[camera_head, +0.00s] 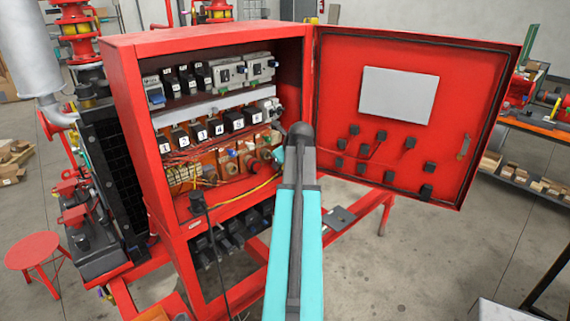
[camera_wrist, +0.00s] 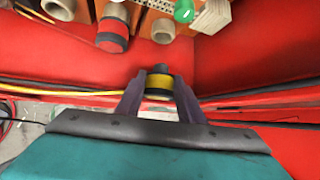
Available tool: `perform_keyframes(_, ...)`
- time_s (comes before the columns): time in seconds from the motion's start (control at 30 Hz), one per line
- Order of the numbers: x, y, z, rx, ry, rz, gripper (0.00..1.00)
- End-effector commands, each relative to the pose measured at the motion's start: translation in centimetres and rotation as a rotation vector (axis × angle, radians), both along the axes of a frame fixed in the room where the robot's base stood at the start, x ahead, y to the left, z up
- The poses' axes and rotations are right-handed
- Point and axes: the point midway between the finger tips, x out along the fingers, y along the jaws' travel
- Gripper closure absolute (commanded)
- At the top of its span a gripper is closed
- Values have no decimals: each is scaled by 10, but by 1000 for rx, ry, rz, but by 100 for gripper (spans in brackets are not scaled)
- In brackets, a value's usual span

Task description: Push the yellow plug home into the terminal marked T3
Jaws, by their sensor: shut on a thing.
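The yellow plug (camera_wrist: 159,81) shows in the wrist view as a short cylinder with a yellow band and dark ends. My gripper (camera_wrist: 158,92) is shut on it, one dark finger on each side. The plug is apart from the row of round terminals at the top of that view. These include a tan one (camera_wrist: 162,31) above the plug and a red and dark one (camera_wrist: 113,27) to its left. No T3 marking is readable. In the head view my arm hides the plug and most of the gripper; the terminal row (camera_head: 230,163) is low in the cabinet.
The red cabinet (camera_head: 124,80) stands open, its door (camera_head: 480,85) swung right. Numbered modules (camera_head: 218,127) sit above the terminals. A yellow wire (camera_wrist: 60,95) runs left of the plug. A green round part (camera_wrist: 184,10) and a beige block (camera_wrist: 212,17) are upper right.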

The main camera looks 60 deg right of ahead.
Motion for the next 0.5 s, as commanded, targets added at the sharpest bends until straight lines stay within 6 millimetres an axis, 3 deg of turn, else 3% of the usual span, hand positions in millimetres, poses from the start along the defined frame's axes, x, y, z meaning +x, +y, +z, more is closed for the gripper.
perform_keyframes(0.5,33,-12,0,-1,-1,-1,91)
